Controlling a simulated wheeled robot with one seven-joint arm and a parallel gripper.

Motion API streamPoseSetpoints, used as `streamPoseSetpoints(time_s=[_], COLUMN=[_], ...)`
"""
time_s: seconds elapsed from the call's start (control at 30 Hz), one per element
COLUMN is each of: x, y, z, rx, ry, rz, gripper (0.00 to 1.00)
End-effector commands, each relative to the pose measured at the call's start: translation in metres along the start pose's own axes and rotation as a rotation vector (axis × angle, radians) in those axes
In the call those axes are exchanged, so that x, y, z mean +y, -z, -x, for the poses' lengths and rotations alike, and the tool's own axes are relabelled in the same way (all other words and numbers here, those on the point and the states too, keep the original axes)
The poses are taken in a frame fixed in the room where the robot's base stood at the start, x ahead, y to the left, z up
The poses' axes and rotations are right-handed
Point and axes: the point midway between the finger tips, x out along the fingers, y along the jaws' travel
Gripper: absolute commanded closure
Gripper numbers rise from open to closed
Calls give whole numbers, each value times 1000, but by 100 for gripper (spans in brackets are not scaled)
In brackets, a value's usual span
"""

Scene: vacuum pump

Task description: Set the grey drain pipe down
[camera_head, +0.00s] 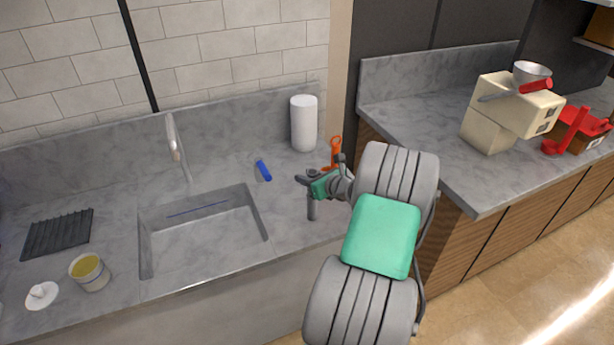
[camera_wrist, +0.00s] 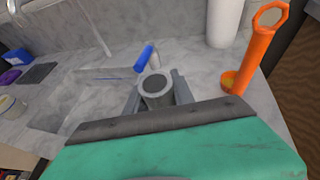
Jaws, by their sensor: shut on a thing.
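My gripper (camera_head: 309,184) is over the marble counter, right of the sink. It is shut on the grey drain pipe (camera_head: 311,209), which hangs down roughly upright below the jaws. In the wrist view the pipe's round open top (camera_wrist: 155,86) shows between the two fingers (camera_wrist: 157,97). The pipe's lower end is hidden in the wrist view. In the head view it is close to the counter, and I cannot tell whether it touches.
A blue cylinder (camera_head: 263,170) lies left of my gripper. An orange pump (camera_head: 335,149) stands behind it, and a white paper roll (camera_head: 304,123) stands farther back. The sink (camera_head: 203,235) opens to the left. A tub (camera_head: 90,272) and a black rack (camera_head: 57,234) are at far left.

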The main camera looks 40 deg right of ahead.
Motion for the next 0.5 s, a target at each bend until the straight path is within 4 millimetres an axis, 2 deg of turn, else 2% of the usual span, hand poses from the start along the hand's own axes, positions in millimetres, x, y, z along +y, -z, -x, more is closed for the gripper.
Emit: streamPoseSetpoints(time_s=[0.1,0.13,0.4,0.5], x=[0,0,0,0], y=[3,4,3,3], z=[-1,-2,-1,-1], rx=[0,0,0,0], ry=[0,0,0,0], rz=[0,0,-1,-1], gripper=[100,70,49,49])
